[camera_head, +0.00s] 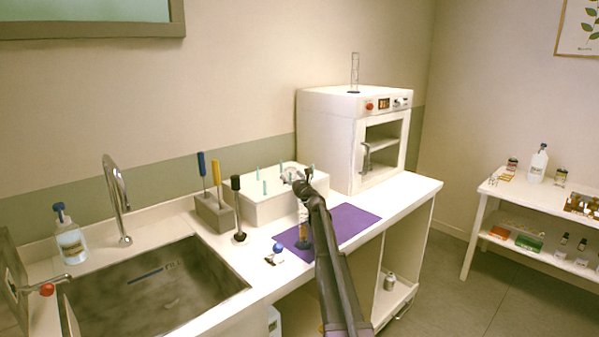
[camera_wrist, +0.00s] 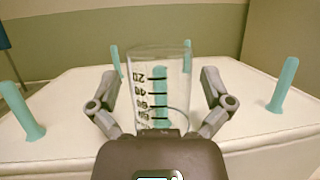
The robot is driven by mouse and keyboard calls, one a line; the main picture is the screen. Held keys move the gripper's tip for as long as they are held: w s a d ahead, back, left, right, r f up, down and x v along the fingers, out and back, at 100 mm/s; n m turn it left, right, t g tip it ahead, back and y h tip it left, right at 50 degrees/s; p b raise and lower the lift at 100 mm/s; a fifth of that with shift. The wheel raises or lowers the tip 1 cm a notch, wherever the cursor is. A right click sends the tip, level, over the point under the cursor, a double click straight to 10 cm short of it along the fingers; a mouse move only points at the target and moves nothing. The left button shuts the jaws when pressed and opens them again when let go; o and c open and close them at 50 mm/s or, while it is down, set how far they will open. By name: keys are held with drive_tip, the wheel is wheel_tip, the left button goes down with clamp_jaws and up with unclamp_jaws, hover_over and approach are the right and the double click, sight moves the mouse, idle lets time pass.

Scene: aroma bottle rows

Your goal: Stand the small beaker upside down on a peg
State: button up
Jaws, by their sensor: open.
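The small clear beaker (camera_wrist: 142,62) stands on the white peg board (camera_wrist: 60,105) in the wrist view, between my fingers. Its printed scale has 20 at the top and larger numbers lower down, so it looks upside down. A teal peg (camera_wrist: 161,94) shows through the glass; it appears to be inside the beaker. My gripper (camera_wrist: 159,84) is open, with a gap between each finger and the glass. In the head view my gripper (camera_head: 299,177) is over the peg board (camera_head: 262,212), and the beaker (camera_head: 289,170) is small and partly hidden there.
Other teal pegs (camera_wrist: 22,112) stand around the beaker. A white oven (camera_head: 330,140) is to the right of the board, with a glass cylinder (camera_head: 354,72) on top. A purple mat (camera_head: 352,220) lies in front. A brush holder (camera_head: 213,214) and a sink (camera_head: 160,290) are left.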

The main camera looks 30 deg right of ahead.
drive_tip(key=shift+r, duration=0.1)
wheel_tip(320, 180, up, 11)
drive_tip(key=p, duration=1.1)
drive_tip(key=shift+r, duration=0.15)
drive_tip(key=s+d+r+n+p, duration=0.1)
drive_tip(key=s+d+n, duration=0.1)
drive_tip(key=s, duration=0.5)
drive_tip(key=s+d+r+n+p, duration=0.1)
drive_tip(key=s+n, duration=0.3)
drive_tip(key=s, duration=0.4)
drive_tip(key=s+d+r+n+p, duration=0.2)
drive_tip(key=s+d, duration=0.1)
drive_tip(key=s, duration=0.5)
drive_tip(key=shift+d+n, duration=0.3)
drive_tip(key=shift+n, duration=0.1)
idle(1.0)
drive_tip(key=shift+a, duration=0.1)
